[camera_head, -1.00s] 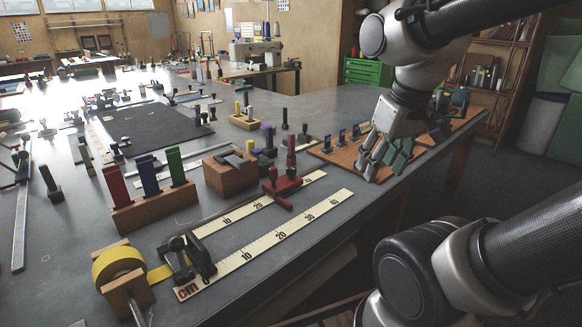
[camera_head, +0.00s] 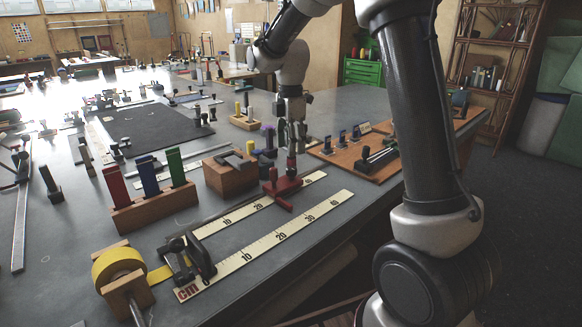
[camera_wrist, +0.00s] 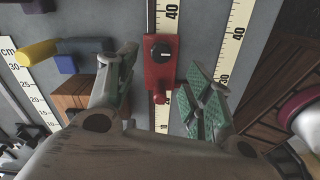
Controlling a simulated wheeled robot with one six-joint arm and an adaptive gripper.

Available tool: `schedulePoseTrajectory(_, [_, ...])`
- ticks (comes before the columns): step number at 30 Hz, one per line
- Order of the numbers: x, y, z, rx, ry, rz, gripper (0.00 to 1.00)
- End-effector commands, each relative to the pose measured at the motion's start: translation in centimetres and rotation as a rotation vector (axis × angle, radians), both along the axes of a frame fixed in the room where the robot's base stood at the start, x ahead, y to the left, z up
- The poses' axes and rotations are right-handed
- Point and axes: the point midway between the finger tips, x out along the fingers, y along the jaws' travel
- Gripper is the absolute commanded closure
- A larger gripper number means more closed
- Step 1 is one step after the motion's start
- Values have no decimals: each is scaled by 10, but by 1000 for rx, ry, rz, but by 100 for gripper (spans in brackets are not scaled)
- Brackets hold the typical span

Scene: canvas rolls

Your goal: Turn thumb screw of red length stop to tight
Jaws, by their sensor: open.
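The red length stop (camera_head: 283,188) sits on the ruler track on the bench. In the wrist view the red stop (camera_wrist: 161,72) straddles a cm scale, with a round black knob (camera_wrist: 161,51) bearing a white mark; I take this as the thumb screw. A small red stub (camera_wrist: 160,97) sticks out at its near end. My gripper (camera_head: 291,142) points down above the stop, its tips near the upright red post. In the wrist view my gripper (camera_wrist: 161,68) is open, green-padded fingers on either side of the stop. Contact cannot be told.
A wooden block (camera_head: 230,172) stands close left of the stop. A purple-topped piece (camera_head: 268,135) and a yellow one (camera_head: 250,146) stand behind. A brown board with dark fittings (camera_head: 348,157) lies to the right.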

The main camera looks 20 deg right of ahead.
Motion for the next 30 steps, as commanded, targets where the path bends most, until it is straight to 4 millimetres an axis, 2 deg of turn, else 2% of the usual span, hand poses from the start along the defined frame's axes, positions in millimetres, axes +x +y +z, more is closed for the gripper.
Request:
schedulePoseTrajectory(5, [-1, 0, -10, 0, 3, 71, 49])
schedulePoseTrajectory(12, [-2, -1, -51, -1, 5, 69, 49])
schedulePoseTrajectory(18, [-1, 0, -74, 0, 3, 68, 49])
schedulePoseTrajectory(28, [-1, 0, -78, 0, 0, 67, 49])
schedulePoseTrajectory(30, [-1, 0, -78, 0, 0, 67, 62])
